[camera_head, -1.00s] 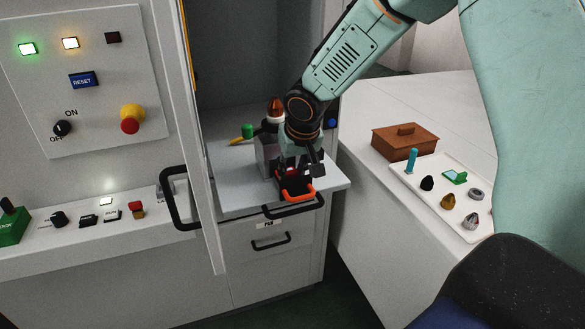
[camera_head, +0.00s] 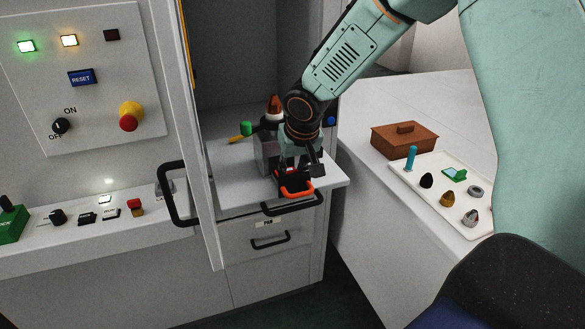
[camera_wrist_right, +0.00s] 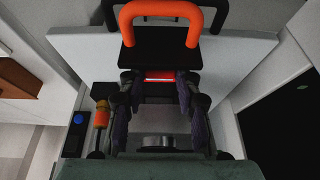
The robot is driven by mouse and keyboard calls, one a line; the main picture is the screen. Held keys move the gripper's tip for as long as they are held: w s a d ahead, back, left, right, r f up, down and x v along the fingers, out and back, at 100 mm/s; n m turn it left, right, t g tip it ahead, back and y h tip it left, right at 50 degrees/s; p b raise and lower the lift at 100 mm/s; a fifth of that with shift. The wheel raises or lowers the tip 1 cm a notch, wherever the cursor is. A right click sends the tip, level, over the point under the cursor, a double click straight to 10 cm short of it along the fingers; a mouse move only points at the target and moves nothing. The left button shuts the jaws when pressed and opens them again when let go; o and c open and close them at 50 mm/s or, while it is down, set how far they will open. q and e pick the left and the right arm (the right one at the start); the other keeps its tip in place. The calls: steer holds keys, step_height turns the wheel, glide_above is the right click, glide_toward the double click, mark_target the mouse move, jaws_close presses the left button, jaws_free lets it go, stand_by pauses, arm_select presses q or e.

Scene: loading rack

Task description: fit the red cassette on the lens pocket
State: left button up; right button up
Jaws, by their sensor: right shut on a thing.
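The red cassette (camera_head: 292,184) is a dark block with red on it and an orange loop handle. It is at the front of the grey shelf inside the cabinet. My right gripper (camera_head: 296,168) points down from above and is shut on it. In the right wrist view, a red strip of the cassette (camera_wrist_right: 160,75) shows between the fingers, with the orange handle beyond. The gripper hides much of the cassette, and I cannot tell whether it touches the shelf. I cannot clearly make out the lens pocket. My left gripper is not in view.
The cabinet's open door with a black handle (camera_head: 171,194) stands to the left. A grey block (camera_head: 265,155) and a green-capped item (camera_head: 246,128) are behind the cassette. A drawer handle (camera_head: 271,243) is below. A white tray (camera_head: 433,206) of small parts and a brown box (camera_head: 404,142) are right.

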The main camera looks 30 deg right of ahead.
steer(key=shift+w+f, duration=0.15)
steer(key=shift+f, duration=0.15)
steer(key=shift+b, duration=0.3)
steer(key=shift+f, duration=0.1)
steer(key=o, duration=1.1)
steer(key=shift+o, duration=0.2)
step_height(320, 180, up, 10)
steer(key=shift+f, duration=0.1)
stand_by(0.4)
